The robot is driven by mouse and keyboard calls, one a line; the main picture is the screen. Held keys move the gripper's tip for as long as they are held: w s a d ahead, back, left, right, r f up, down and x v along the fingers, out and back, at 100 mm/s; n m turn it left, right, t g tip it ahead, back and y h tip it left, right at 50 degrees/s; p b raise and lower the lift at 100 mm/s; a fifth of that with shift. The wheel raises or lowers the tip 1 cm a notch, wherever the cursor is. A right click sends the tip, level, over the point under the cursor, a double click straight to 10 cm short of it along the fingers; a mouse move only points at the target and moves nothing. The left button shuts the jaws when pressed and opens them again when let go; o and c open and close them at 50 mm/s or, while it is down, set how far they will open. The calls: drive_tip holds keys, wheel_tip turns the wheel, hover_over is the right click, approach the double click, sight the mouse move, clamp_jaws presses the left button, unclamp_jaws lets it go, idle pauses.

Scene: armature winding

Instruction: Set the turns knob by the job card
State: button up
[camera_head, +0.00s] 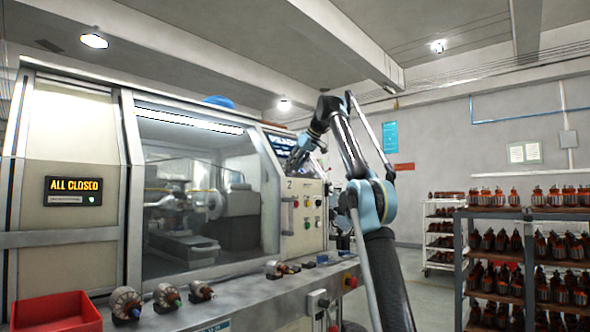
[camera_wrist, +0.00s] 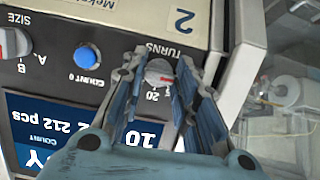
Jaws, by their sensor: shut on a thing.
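In the wrist view, which shows the panel upside down, my gripper (camera_wrist: 160,65) has its two fingers on either side of the grey TURNS knob (camera_wrist: 158,72) and is shut on it. The knob has a red mark on its face, and a "20" is printed beside it. The fingers hide part of the dial scale. A dark blue display (camera_wrist: 75,130) shows "212 pcs", "COUNT" and "10", partly hidden by a finger. In the head view my arm reaches to the right end of the machine's front (camera_head: 305,205), and the knob cannot be made out. I cannot identify a job card.
A SIZE knob (camera_wrist: 14,43) and a blue COUNT 0 button (camera_wrist: 88,57) sit beside the TURNS knob. A ledge below the machine carries several armatures (camera_head: 167,296) and a red bin (camera_head: 55,312). Loaded racks (camera_head: 458,260) stand at right.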

drive_tip(key=shift+d, duration=0.1)
drive_tip(key=o, duration=1.1)
drive_tip(key=shift+c, duration=0.2)
drive_tip(key=s+d, duration=0.7)
drive_tip(key=d, duration=0.3)
drive_tip(key=shift+s+r, duration=0.35)
